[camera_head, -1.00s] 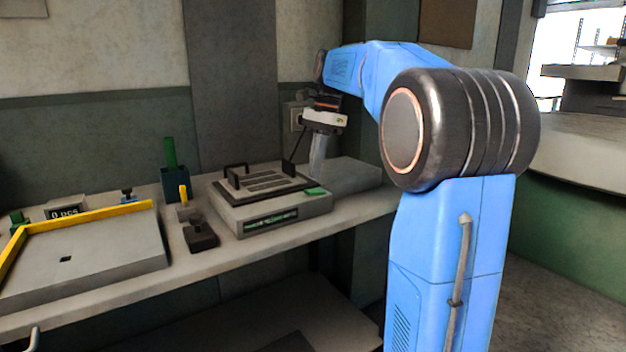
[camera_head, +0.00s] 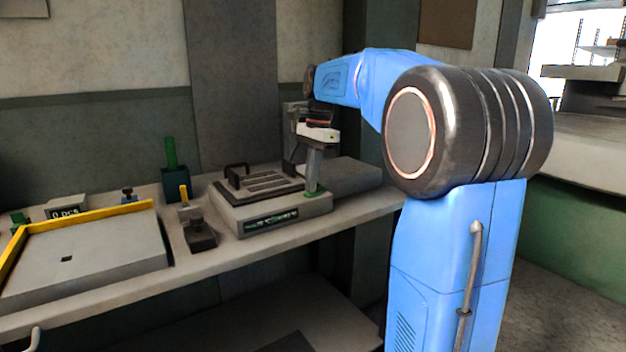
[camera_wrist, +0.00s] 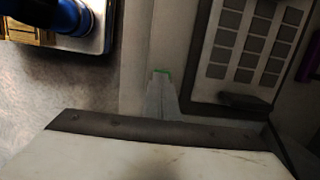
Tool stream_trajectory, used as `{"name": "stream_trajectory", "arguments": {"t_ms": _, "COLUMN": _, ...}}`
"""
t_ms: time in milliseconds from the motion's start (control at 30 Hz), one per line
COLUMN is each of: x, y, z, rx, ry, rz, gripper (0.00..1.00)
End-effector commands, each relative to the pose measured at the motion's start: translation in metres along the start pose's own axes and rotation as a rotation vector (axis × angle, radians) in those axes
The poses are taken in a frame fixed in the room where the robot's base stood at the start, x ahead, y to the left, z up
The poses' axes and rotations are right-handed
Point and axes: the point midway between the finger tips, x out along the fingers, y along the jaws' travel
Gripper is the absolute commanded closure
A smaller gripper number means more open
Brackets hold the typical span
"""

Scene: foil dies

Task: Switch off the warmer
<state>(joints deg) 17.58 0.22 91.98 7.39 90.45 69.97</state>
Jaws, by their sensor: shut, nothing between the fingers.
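The warmer (camera_head: 285,208) is a grey box on the bench with a dark display strip on its front and a dark-framed tray of plates (camera_head: 266,184) on top. My gripper (camera_head: 313,190) is shut and empty, pointing down at the warmer's top right front corner. A green switch (camera_head: 318,190) there is mostly hidden behind the fingertips.
A grey block (camera_head: 350,176) stands right of the warmer. A dark stand with a yellow handle (camera_head: 183,194) and a dark green holder (camera_head: 174,182) are on its left. A grey tray with a yellow edge (camera_head: 100,250) fills the bench's left part.

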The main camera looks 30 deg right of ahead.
Motion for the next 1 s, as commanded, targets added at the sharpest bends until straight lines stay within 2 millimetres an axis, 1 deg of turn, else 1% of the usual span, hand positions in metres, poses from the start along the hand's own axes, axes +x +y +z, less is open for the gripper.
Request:
{"name": "stream_trajectory", "arguments": {"t_ms": 267, "x": 0.002, "y": 0.000, "z": -0.004, "rx": 0.004, "ry": -0.003, "rz": 0.005, "gripper": 1.00}}
{"name": "stream_trajectory", "arguments": {"t_ms": 700, "x": -0.002, "y": 0.000, "z": -0.018, "rx": 0.005, "ry": -0.003, "rz": 0.006, "gripper": 1.00}}
{"name": "stream_trajectory", "arguments": {"t_ms": 1000, "x": -0.003, "y": 0.000, "z": -0.018, "rx": 0.004, "ry": -0.003, "rz": 0.004, "gripper": 1.00}}
